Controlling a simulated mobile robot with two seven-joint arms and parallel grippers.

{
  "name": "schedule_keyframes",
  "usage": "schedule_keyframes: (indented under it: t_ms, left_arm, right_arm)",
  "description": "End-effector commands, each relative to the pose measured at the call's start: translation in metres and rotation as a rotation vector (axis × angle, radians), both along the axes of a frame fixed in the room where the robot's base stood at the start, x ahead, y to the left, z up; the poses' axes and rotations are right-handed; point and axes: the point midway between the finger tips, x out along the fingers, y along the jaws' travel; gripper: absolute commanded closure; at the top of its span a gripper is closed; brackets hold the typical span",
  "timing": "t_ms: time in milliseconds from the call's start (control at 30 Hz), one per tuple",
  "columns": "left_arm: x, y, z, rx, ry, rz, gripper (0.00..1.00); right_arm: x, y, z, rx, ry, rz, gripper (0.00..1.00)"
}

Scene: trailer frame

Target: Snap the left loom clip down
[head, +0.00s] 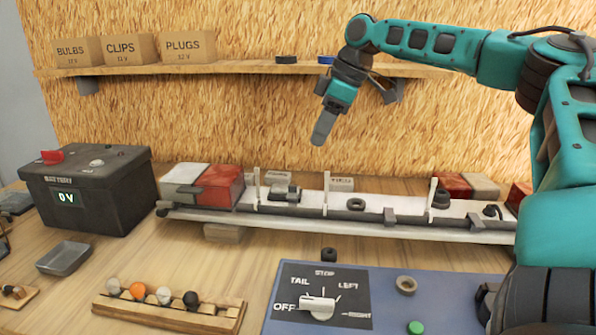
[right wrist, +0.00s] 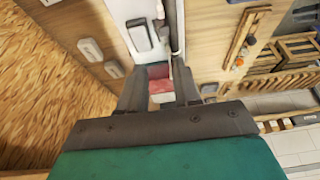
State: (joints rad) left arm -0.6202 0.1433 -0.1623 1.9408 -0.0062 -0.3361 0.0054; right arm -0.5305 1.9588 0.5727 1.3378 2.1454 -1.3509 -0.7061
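The left loom clip (head: 257,188) is a thin white upright piece beside the red lamp on the trailer frame (head: 290,222). Two similar white clips stand upright, one in the middle (head: 326,193) and one at the right (head: 433,193). A dark loom (head: 350,213) runs along the frame's front side. My right gripper (head: 319,138) hangs above the frame, fingers down, apart from every clip. In the right wrist view its fingers (right wrist: 159,88) are spread with a gap between them and nothing held. My left gripper is not in view.
A red and white lamp (head: 224,186) sits at the frame's left end. A battery box (head: 90,190) stands at the left. A switch panel (head: 322,295) and a bulb rack (head: 165,312) lie in front. A shelf (head: 230,69) with boxes crosses the wall behind.

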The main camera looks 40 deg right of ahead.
Motion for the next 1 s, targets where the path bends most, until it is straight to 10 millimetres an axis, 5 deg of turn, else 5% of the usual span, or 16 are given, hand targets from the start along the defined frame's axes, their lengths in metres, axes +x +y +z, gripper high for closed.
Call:
schedule_keyframes:
  t_ms: [267, 700, 1000]
  left_arm:
    - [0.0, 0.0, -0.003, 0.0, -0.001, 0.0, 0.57]
    - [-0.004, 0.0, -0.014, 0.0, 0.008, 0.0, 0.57]
    - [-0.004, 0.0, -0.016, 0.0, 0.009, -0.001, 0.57]
  right_arm:
    - [0.004, 0.004, -0.015, 0.0, 0.003, 0.001, 0.67]
    - [0.03, 0.025, -0.095, -0.002, 0.005, 0.001, 0.67]
    - [0.038, 0.031, -0.118, -0.001, 0.0, 0.0, 0.67]
